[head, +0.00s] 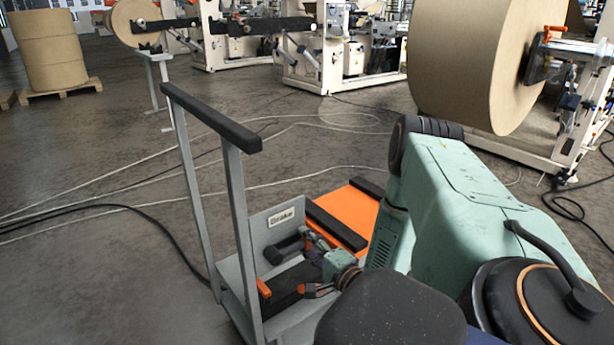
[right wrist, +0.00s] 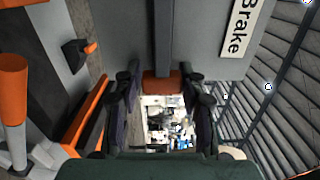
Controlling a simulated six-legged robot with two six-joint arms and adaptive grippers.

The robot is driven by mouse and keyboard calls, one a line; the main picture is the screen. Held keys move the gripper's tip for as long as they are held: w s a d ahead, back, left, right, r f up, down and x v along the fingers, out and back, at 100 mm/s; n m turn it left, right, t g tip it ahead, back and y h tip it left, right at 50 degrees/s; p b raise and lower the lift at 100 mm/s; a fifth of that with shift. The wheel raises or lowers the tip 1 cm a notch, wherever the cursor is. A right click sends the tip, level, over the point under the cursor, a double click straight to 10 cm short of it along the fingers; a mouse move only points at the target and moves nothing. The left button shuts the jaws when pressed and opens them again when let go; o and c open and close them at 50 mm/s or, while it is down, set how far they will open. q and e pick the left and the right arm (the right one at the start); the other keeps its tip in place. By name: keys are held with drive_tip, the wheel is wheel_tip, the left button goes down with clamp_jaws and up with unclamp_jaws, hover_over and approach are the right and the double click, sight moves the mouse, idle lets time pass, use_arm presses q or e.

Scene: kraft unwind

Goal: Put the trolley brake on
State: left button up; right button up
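The trolley (head: 232,185) has a grey upright frame, a black push bar and an orange deck with black strips. A white label reading "Brake" (head: 286,217) is on its grey panel and also shows in the right wrist view (right wrist: 240,27). Below it my right gripper (head: 308,266) reaches in over the trolley's dark lower part. In the right wrist view my right gripper (right wrist: 160,88) is open. An orange block on a dark grey bar, seemingly the brake lever (right wrist: 157,82), shows between its fingers, with gaps either side. In the head view my own arm partly hides the trolley. My left gripper is not in view.
A large paper roll (head: 480,60) on a machine stands at the back right. More machines (head: 330,50) are behind, and stacked rolls (head: 50,60) stand on a pallet at the far left. Cables (head: 120,207) lie on the floor. The left floor is otherwise clear.

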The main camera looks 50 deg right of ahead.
drive_tip(key=o, duration=0.4)
drive_tip(key=shift+c, duration=0.2)
drive_tip(key=v, duration=1.2)
drive_tip(key=shift+r, duration=0.1)
